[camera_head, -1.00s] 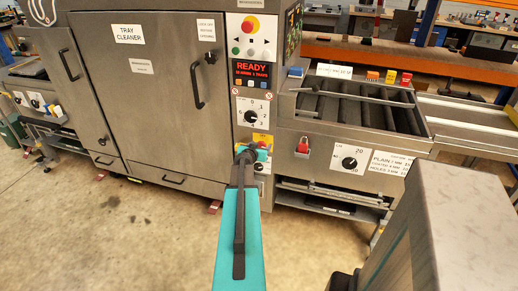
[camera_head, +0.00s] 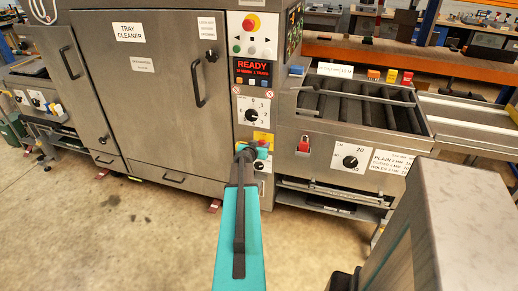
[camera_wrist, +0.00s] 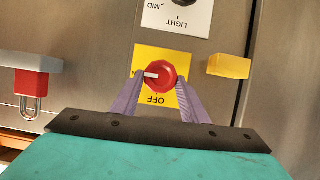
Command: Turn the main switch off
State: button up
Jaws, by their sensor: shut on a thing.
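The main switch is a round red knob (camera_wrist: 160,75) with a white pointer mark, on a yellow plate (camera_wrist: 177,64) marked OFF. In the wrist view the plate appears upside down and the white mark points left. My gripper (camera_wrist: 161,86) has its two purple fingers on either side of the red knob, shut on it. In the head view my gripper (camera_head: 250,152) is at the machine's front, below the dial panel, and my arm hides most of the switch. The top of the yellow plate (camera_head: 262,137) shows there.
A dial (camera_head: 262,112) and the READY display (camera_head: 253,67) are above the switch. A red padlock (camera_wrist: 31,88) hangs at left in the wrist view, and a yellow block (camera_wrist: 229,66) sticks out at right. A roller conveyor (camera_head: 360,108) stands right of the cabinet.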

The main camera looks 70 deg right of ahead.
jog(key=shift+f+n+g+b, duration=0.25)
jog(key=shift+n+g+b, duration=0.15)
jog(key=shift+b, duration=0.9)
jog(key=shift+w+f+n+g+h+b, duration=0.15)
jog(key=shift+n+g+h+b, duration=0.65)
jog(key=shift+n+b, duration=2)
jog(key=shift+w+f+n+g+h+b, duration=0.2)
jog(key=shift+n+g+b, duration=1.1)
jog(key=shift+b, duration=2.85)
jog(key=shift+f+n+g+h+b, duration=0.25)
jog(key=shift+n+g+h+b, duration=0.6)
jog(key=shift+n+b, duration=1.95)
jog(key=shift+m+b, duration=0.6)
jog(key=shift+b, duration=0.1)
jog(key=o, duration=0.9)
jog(key=shift+o, duration=0.5)
jog(key=shift+w+r, duration=0.1)
